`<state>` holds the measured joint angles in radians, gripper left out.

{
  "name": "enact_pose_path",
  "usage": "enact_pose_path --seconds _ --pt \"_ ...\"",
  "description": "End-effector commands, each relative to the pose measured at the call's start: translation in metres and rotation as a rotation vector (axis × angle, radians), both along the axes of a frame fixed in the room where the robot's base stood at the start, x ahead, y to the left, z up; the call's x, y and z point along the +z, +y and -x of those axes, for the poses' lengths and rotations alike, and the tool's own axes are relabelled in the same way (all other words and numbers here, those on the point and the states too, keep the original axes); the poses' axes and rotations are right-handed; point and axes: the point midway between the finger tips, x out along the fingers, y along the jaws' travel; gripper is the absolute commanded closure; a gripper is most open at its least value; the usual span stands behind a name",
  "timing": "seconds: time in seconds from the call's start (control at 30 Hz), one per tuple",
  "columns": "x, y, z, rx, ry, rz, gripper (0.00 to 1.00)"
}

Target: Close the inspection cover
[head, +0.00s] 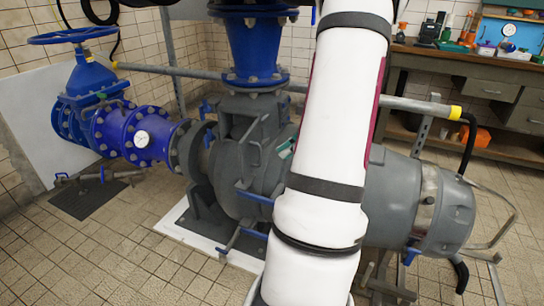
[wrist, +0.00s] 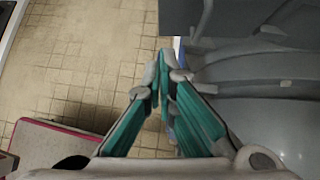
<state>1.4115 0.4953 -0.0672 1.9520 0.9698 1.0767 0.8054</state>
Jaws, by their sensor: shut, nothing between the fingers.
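My gripper (wrist: 164,58) is shut and empty in the wrist view, its teal fingers meeting at the tips. The tips are beside the edge of a dark grey flat part (wrist: 232,22); I cannot tell whether they touch it. This part may be the inspection cover, but its hinge and how far it stands open do not show. In the head view a little teal of my gripper (head: 286,149) shows against the grey pump body (head: 245,165). My white arm hides much of the pump's middle, so the cover cannot be picked out surely there.
A blue pipe (head: 120,130) with a gauge and a handwheel (head: 72,36) joins the pump at left. A grey motor (head: 420,205) lies at right. Blue-handled levers (head: 255,198) stick out low in front. A workbench (head: 470,62) stands behind. Tiled floor (head: 100,250) is clear at front left.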

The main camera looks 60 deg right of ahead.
Motion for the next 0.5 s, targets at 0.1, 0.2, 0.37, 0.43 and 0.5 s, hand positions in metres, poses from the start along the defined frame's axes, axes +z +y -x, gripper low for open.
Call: enact_pose_path --seconds 0.1,0.2,0.37,0.43,0.5 --pt "-0.018 0.005 -0.016 0.004 0.0 -0.003 1.0" --pt "-0.032 0.008 -0.03 0.005 0.0 -0.002 1.0" --pt "-0.055 0.013 -0.052 0.005 0.0 -0.002 1.0" --pt "-0.063 0.014 -0.06 0.005 0.002 0.0 1.0" --pt "-0.061 0.017 -0.072 0.008 0.0 0.004 1.0"
